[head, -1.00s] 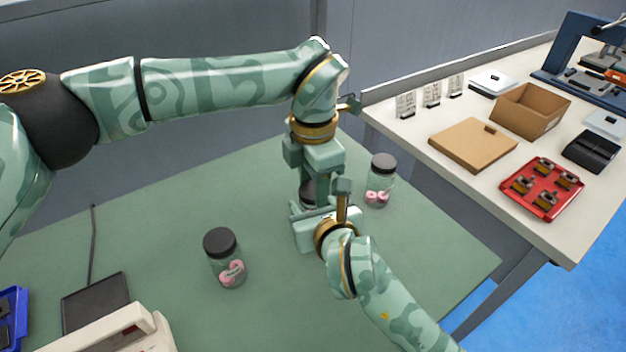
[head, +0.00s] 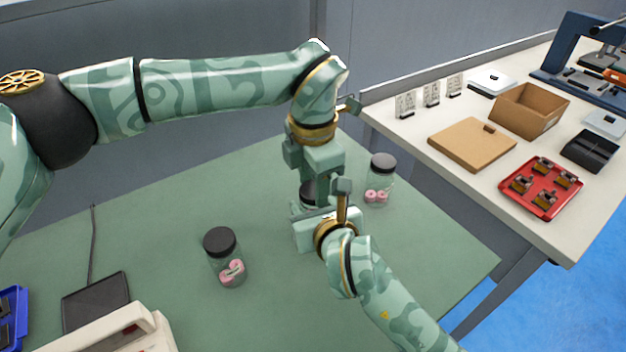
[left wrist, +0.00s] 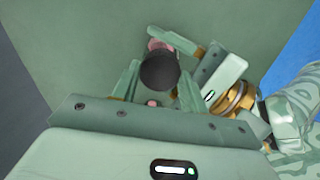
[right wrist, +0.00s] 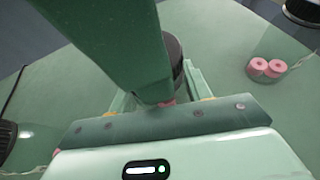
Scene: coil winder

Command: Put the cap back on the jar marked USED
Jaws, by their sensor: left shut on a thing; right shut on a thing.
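A clear jar with a black cap (head: 308,193) stands mid-table, mostly hidden by my grippers in the head view. My left gripper (head: 309,183) points down from above and is shut on the black cap, which shows between its fingers in the left wrist view (left wrist: 160,71). My right gripper (head: 308,210) comes in from the front, lower down, and is shut on the jar's body. Pink pieces show inside the jar in the left wrist view. The cap is at the jar's top; whether it is fully seated cannot be told. No USED mark is readable.
Two other black-capped jars with pink pieces stand on the green table, one front left (head: 226,258), one back right (head: 380,181). A black pad (head: 96,302) and a beige device (head: 115,333) are at the front left. A white side table holds boxes and a red tray (head: 542,188).

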